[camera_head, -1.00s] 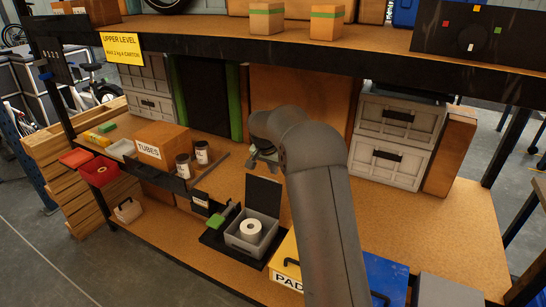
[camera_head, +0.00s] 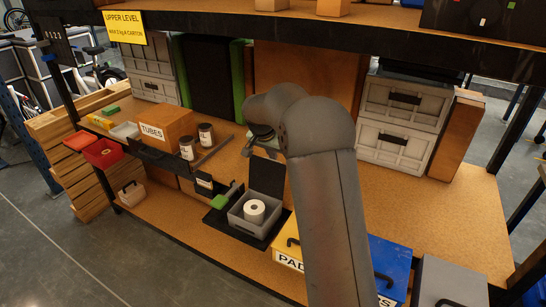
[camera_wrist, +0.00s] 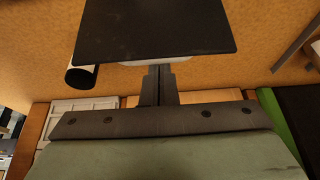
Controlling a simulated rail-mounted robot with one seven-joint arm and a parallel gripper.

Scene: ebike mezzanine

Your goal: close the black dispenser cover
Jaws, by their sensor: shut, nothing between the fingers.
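The dispenser (camera_head: 238,222) is a grey open-topped box on the lower board, with a white paper roll (camera_head: 254,211) inside. Its black cover (camera_head: 266,175) stands open, upright at the back edge of the box. My gripper (camera_wrist: 158,72) is shut and empty. In the head view my gripper (camera_head: 264,146) is just above and behind the cover's top edge, partly hidden by my arm. I cannot tell whether it touches the cover.
A green-topped item (camera_head: 223,200) sits left of the dispenser. A yellow box (camera_head: 285,250) and a blue box (camera_head: 389,262) stand to its right. The upper shelf (camera_head: 300,28) overhangs the bench.

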